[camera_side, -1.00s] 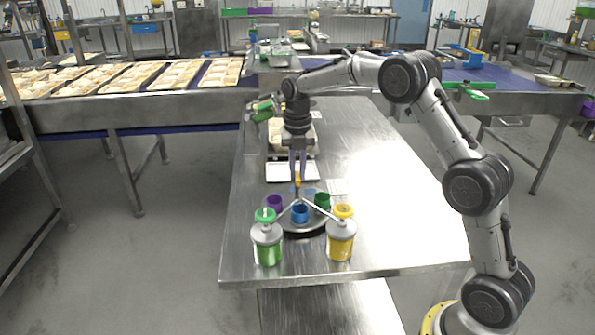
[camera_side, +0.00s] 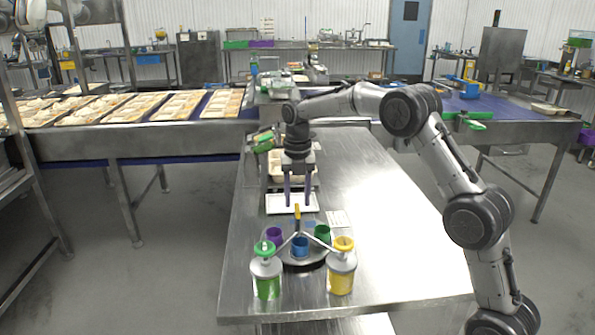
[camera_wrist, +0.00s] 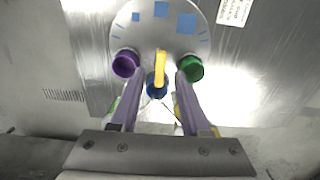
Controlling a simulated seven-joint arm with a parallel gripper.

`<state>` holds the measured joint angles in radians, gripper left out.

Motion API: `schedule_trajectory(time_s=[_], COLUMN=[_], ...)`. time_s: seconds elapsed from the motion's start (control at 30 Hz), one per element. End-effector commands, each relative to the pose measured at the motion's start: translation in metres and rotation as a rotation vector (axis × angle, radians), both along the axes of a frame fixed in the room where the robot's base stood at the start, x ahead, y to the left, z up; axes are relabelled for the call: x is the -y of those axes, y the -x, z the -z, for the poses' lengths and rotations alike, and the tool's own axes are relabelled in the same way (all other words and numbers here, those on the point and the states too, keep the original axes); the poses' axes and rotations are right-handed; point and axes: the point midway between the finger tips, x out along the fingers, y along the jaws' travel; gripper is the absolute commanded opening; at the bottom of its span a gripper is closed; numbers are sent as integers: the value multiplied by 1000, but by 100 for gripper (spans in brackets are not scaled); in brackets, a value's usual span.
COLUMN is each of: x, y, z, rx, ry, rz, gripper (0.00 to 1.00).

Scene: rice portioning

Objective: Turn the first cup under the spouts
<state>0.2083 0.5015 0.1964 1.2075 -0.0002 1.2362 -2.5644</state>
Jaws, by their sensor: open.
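A round grey turntable (camera_side: 303,266) carries a purple cup (camera_side: 274,234), a blue cup (camera_side: 300,248) and a green cup (camera_side: 322,233). A yellow handle (camera_side: 297,214) stands up at its middle. The blue cup is at the front, between the two pump dispensers, a green one (camera_side: 267,275) and a yellow one (camera_side: 341,270), whose spouts reach inward and up. My gripper (camera_side: 298,204) is open and empty, just above the handle. In the wrist view the yellow handle (camera_wrist: 160,68) shows beyond and between the open fingers, with the blue cup (camera_wrist: 157,88) partly hidden below it.
Blue square marks (camera_wrist: 187,23) show on the bare far side of the turntable. A white scale plate (camera_side: 291,204) with a food tray behind it stands past the turntable. A printed label (camera_side: 338,219) lies to the right. The table's right side is clear.

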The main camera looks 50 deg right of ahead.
Motion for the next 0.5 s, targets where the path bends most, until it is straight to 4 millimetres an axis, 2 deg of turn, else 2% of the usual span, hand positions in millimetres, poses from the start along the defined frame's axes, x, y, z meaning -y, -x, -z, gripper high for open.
schedule_trajectory(time_s=[0.3, 0.5], x=[0, 0], y=[-1, -1], z=[-70, -102], rx=[6, 4], ry=[1, 1], rz=[0, 0], gripper=[46, 46])
